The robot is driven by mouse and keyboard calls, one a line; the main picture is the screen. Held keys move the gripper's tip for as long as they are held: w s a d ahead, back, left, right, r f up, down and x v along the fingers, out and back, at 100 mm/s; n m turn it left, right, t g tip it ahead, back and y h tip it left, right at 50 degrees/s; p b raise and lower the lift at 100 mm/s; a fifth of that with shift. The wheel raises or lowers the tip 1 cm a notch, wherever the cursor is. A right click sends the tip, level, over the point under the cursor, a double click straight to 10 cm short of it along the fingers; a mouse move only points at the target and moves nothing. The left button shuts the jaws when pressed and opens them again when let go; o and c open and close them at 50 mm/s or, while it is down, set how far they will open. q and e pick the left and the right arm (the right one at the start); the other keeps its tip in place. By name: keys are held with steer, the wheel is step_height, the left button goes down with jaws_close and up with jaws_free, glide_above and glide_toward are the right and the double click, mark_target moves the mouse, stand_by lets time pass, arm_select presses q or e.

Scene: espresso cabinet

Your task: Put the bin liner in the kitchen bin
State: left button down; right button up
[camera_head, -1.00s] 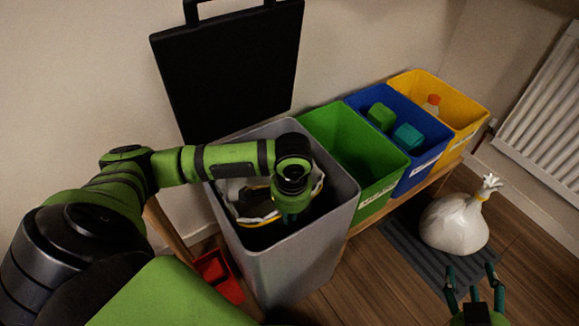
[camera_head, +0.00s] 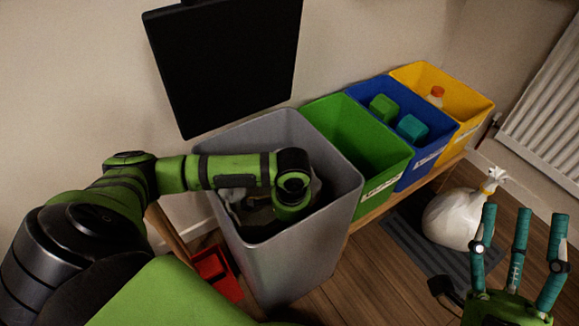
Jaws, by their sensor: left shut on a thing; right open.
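The kitchen bin is the tall grey bin (camera_head: 300,265), open at the top, with its black lid (camera_head: 225,65) raised against the wall. My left gripper (camera_head: 291,203) reaches down inside the bin; its fingers are hidden below the wrist. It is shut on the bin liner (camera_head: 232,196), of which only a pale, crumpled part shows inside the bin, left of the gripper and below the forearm. The rest of the liner is hidden by my arm and the bin wall. My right gripper (camera_head: 521,240) is open and empty at the lower right, fingers pointing up.
Green (camera_head: 377,190), blue (camera_head: 430,157) and yellow (camera_head: 471,118) bins stand in a row to the right. A tied white bag (camera_head: 448,217) sits on a grey mat (camera_head: 402,236). A red dustpan (camera_head: 215,270) lies left of the grey bin. A radiator (camera_head: 548,100) is at far right.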

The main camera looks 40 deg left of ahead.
arm_select(q)
steer(key=shift+f, duration=0.75)
arm_select(e)
steer(key=shift+s+r+n+t+y, duration=0.65)
steer(key=shift+s+r+y, duration=0.6)
steer(key=shift+s, duration=0.25)
arm_select(q)
steer(key=shift+f, duration=0.6)
steer(key=c, duration=1.4)
jaws_free()
steer(key=shift+o, duration=0.2)
arm_select(e)
steer(key=shift+w+f+m+g+h, duration=0.4)
steer(key=shift+w+f+h, duration=0.25)
steer(key=shift+w+h, duration=0.2)
arm_select(q)
steer(key=shift+r, duration=0.15)
